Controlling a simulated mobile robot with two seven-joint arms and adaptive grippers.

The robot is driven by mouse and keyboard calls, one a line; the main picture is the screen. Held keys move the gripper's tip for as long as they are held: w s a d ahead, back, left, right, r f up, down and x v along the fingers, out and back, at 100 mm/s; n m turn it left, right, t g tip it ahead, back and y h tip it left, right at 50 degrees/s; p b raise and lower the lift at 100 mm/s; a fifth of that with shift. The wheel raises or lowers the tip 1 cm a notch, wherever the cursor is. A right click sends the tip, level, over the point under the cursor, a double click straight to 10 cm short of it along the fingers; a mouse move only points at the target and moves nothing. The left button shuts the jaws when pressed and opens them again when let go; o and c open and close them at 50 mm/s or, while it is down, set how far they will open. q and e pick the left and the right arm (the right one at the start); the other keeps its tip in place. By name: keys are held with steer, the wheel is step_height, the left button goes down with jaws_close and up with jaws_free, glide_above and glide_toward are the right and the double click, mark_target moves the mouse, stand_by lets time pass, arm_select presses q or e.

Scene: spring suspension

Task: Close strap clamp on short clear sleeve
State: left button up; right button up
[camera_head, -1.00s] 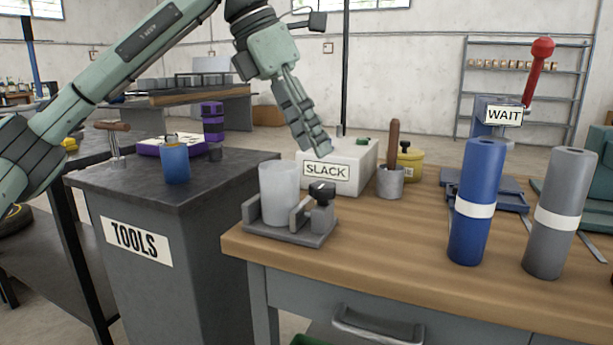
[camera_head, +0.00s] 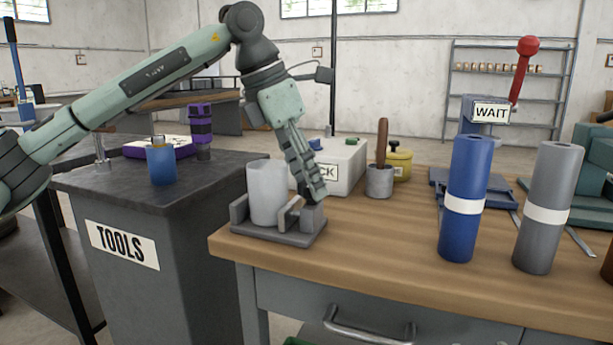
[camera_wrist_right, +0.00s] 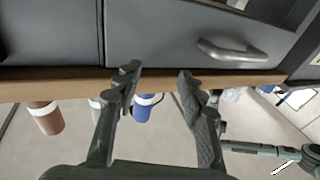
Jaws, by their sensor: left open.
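The short clear sleeve (camera_head: 267,190) stands upright in the grey strap clamp (camera_head: 285,238) at the left front corner of the workbench, in the head view. My left gripper (camera_head: 313,196) comes down from above and is open, with its fingertips at the clamp's right-hand block. The fingers cover the dark knob on that block. I cannot tell whether they touch it. My right gripper (camera_wrist_right: 158,76) shows in the right wrist view, with its fingers wide apart and nothing between them. It is near the front of the bench.
A white box marked SLACK (camera_head: 345,165) stands behind the clamp. A grey cup with a brown handle (camera_head: 380,180) is to its right. Blue (camera_head: 466,200) and grey (camera_head: 546,210) cylinders stand further right. The TOOLS cabinet (camera_head: 185,240) is left. Bench top between is clear.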

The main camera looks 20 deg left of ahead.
arm_select(q)
steer(key=c, duration=0.9)
